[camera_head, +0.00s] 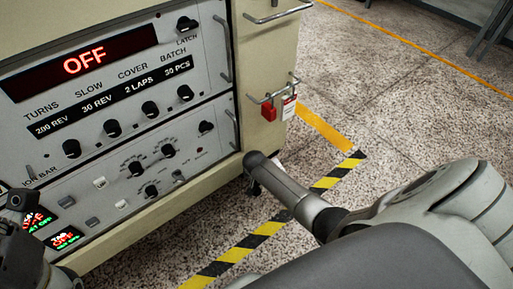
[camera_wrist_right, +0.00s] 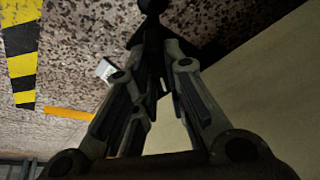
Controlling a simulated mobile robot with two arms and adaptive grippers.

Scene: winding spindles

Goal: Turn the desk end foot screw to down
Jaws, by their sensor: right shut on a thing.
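The foot screw is a dark, round-ended part (camera_wrist_right: 152,5) at the top of the right wrist view, beside the cream underside of the console. My right gripper (camera_wrist_right: 158,62) has its fingers closed together on it. In the head view my right arm reaches low to the console's bottom right corner, where my right gripper (camera_head: 256,188) shows only as a small dark shape. The wrist mostly hides the screw there, so its turn position cannot be read. Part of my left gripper (camera_head: 18,225) shows at the lower left edge, in front of the panel; its fingers are not clear.
The cream console (camera_head: 272,75) carries knobs and a red OFF display (camera_head: 85,62). A red padlock (camera_head: 268,111) and tag (camera_head: 289,107) hang on its side. A small white tag (camera_wrist_right: 107,70) shows near my fingers.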

